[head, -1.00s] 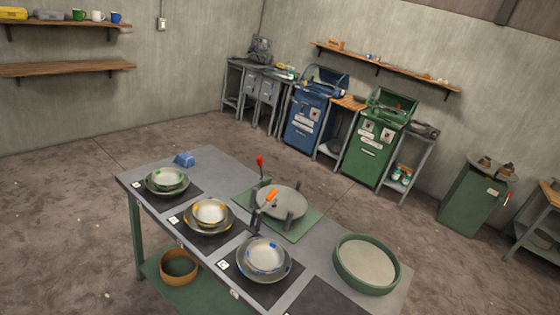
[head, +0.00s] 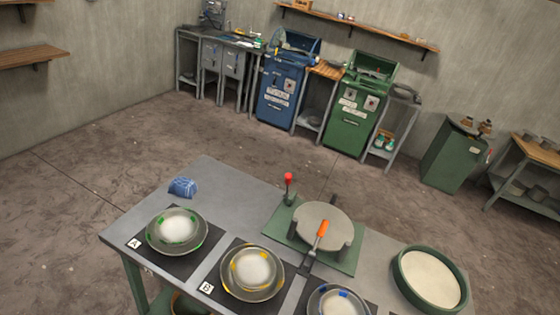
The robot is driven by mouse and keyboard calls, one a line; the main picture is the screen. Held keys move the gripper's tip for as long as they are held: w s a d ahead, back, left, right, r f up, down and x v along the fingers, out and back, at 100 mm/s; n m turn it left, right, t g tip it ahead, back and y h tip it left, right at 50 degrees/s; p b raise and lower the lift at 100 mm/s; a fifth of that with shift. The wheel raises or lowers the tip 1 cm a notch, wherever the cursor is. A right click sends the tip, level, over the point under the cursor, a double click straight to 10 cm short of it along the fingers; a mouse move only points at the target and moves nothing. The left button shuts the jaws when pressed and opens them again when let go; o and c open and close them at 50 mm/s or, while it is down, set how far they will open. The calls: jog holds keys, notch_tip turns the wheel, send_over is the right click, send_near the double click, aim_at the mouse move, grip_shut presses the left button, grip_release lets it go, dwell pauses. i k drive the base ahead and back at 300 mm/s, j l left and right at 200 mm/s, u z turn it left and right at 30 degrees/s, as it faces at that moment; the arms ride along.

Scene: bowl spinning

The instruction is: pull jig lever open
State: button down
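The jig stands on a green base plate (head: 346,261) on the grey table (head: 222,188). It has a round grey disc (head: 322,222) with dark upright posts around its edge. A lever with a red knob (head: 288,177) stands upright at the jig's back left corner. A second lever with an orange handle (head: 321,234) sits at the jig's front, tilted up and to the right. Which of the two is the jig lever I cannot tell from the picture alone. My gripper is not in view.
Bowls on plates with green (head: 177,230), yellow (head: 252,270) and blue (head: 338,303) marks stand along the table's near side. A blue cloth (head: 183,187) lies at the back left. A round green-rimmed tray (head: 430,279) is at right. Blue (head: 281,88) and green (head: 354,107) machines stand by the wall.

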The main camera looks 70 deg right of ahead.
aim_at(288, 180)
jog(key=i+l+z, duration=0.35)
jog(key=i, duration=0.15)
jog(key=i+l+z, duration=0.1)
jog(key=i+z, duration=0.2)
jog(key=i, duration=0.25)
